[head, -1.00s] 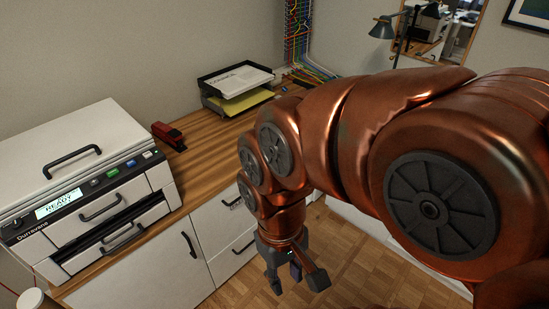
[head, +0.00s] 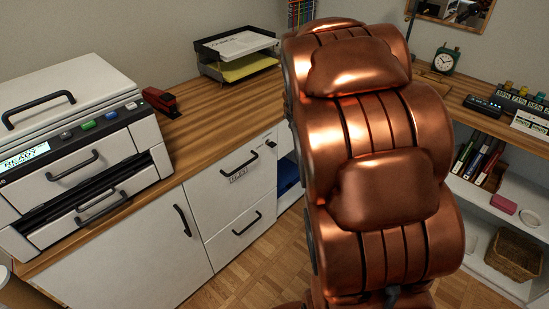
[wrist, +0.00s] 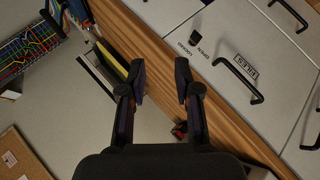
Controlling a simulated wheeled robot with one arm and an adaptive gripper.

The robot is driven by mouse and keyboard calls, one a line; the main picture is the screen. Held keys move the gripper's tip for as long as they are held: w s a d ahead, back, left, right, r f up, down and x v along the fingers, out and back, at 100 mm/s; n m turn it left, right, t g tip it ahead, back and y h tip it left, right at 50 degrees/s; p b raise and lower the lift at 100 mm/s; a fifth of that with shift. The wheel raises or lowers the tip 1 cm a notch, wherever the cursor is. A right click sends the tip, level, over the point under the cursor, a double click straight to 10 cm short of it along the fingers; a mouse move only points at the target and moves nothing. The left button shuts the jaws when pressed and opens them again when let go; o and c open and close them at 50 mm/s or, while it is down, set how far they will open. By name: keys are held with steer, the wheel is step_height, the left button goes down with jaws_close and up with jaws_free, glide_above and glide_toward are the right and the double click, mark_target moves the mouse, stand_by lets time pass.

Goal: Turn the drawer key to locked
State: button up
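The white drawer (head: 232,178) with the FILES label sits under the wooden desk top, and it looks closed. Its small key lock (head: 271,143) is near the drawer's upper right corner in the head view. In the wrist view the dark key (wrist: 195,38) shows beside the printed words LOCKED and OPEN; its exact turn is too small to tell. My gripper (wrist: 160,82) is open and empty in the wrist view, with its fingers apart over the desk edge. The key is beyond the fingertips, up and to the right, not touched. In the head view my arm hides the gripper.
A printer (head: 75,150) stands on the left of the desk, with a red stapler (head: 160,100) beside it. A paper tray (head: 237,55) is at the back. Shelves with a basket (head: 514,255) are at right. Floor (head: 245,280) before the drawers is clear.

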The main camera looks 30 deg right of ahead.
steer(key=w+d+f+n+t+y+b, duration=0.2)
steer(key=w+d+f+n+t+b, duration=0.25)
steer(key=w+f+n+b, duration=0.35)
steer(key=n+t+y+b, duration=0.5)
steer(key=y+b, duration=0.2)
glide_toward(272, 144)
steer(key=w, duration=0.1)
steer(key=w+a+b, duration=0.1)
steer(key=w, duration=0.6)
steer(key=shift+w+a, duration=0.25)
steer(key=shift+a, duration=0.05)
steer(key=shift+f, duration=0.1)
jaws_close()
